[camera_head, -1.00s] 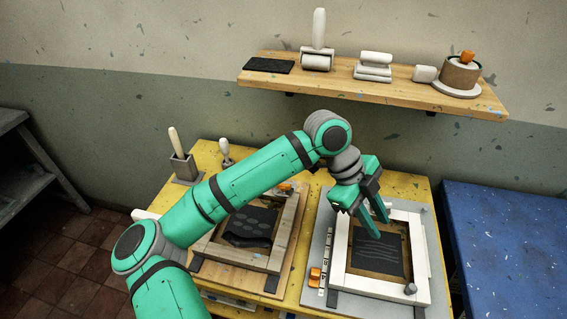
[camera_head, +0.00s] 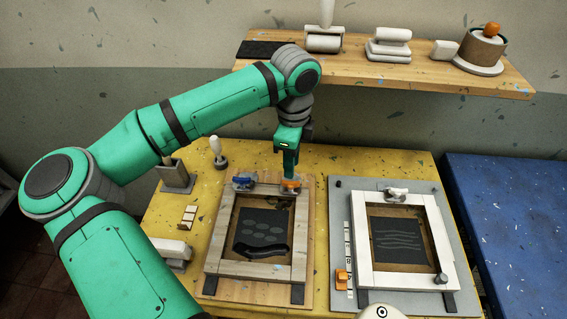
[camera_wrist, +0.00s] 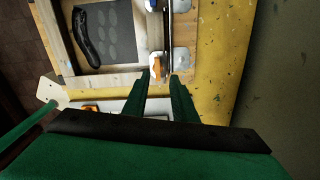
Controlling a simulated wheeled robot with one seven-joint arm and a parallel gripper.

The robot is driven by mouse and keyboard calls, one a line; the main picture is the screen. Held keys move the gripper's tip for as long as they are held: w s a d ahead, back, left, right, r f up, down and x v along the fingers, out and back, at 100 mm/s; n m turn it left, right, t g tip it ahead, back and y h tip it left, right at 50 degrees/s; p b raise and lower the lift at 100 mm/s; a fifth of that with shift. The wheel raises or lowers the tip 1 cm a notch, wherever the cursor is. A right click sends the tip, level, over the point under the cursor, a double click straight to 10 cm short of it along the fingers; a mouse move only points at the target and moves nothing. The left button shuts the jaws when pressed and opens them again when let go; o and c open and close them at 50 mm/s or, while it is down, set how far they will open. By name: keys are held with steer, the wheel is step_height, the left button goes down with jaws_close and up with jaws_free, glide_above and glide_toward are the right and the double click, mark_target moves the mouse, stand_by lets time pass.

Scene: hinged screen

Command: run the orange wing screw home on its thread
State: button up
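The orange wing screw (camera_head: 290,184) sits at the right end of the back edge of the left wooden frame (camera_head: 219,235). A blue wing screw (camera_head: 243,182) is on the same edge to its left. My gripper (camera_head: 289,172) points down over the orange screw and partly covers it. In the wrist view, the orange screw (camera_wrist: 159,67) lies at the mouth between my two fingertips (camera_wrist: 160,77). The fingers are apart, and I cannot tell whether either touches it. The blue screw (camera_wrist: 150,5) shows at the top. The screw's thread is hidden.
A white frame (camera_head: 362,250) with a white wing knob (camera_head: 396,194) lies to the right; an orange block (camera_head: 342,277) is beside it. A shelf (camera_head: 350,77) with tools hangs behind. A brush holder (camera_head: 175,177) stands left. Bare yellow table lies behind the frames.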

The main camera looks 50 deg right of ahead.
mark_target(291, 182)
steer(key=f, duration=0.6)
steer(key=shift+s+a+f, duration=0.15)
steer(key=shift+s+a, duration=0.05)
steer(key=shift+s, duration=0.1)
steer(key=shift+w, duration=0.1)
jaws_close()
steer(key=m, duration=0.4)
steer(key=shift+w+m, duration=0.1)
steer(key=shift+m, duration=0.2)
steer(key=m, duration=1.2)
steer(key=shift+m, duration=0.3)
steer(key=m, duration=1.2)
steer(key=shift+d+m, duration=0.1)
steer(key=shift+m, duration=0.2)
steer(key=shift+o, duration=1)
jaws_free()
